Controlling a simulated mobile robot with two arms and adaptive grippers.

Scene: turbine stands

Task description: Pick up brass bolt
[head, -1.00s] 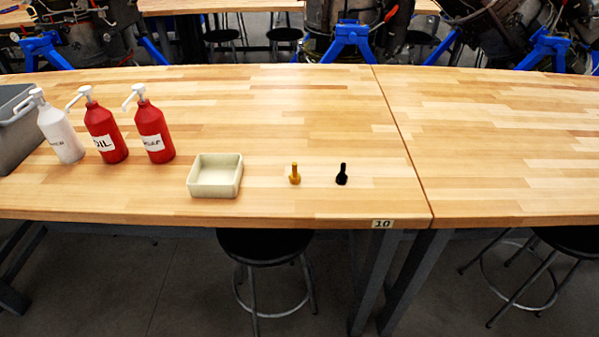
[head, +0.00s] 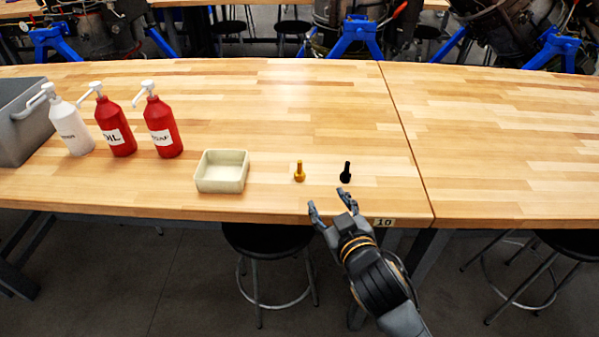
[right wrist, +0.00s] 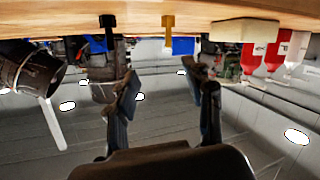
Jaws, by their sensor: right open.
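The brass bolt (head: 300,172) stands upright, head down, on the wooden table near its front edge. A black bolt (head: 346,172) stands to its right. My right gripper (head: 331,203) is open and empty at the table's front edge, in front of the two bolts and apart from both. In the right wrist view, which is upside down, the brass bolt (right wrist: 168,32) and the black bolt (right wrist: 108,35) hang from the table beyond the open fingers (right wrist: 164,80). My left gripper is not in view.
A cream tray (head: 222,187) stands left of the brass bolt. Two red bottles (head: 163,132) and a white bottle (head: 75,135) with pumps stand further left, beside a grey bin (head: 20,125). The table (head: 270,105) behind the bolts is clear. A stool (head: 265,240) is below.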

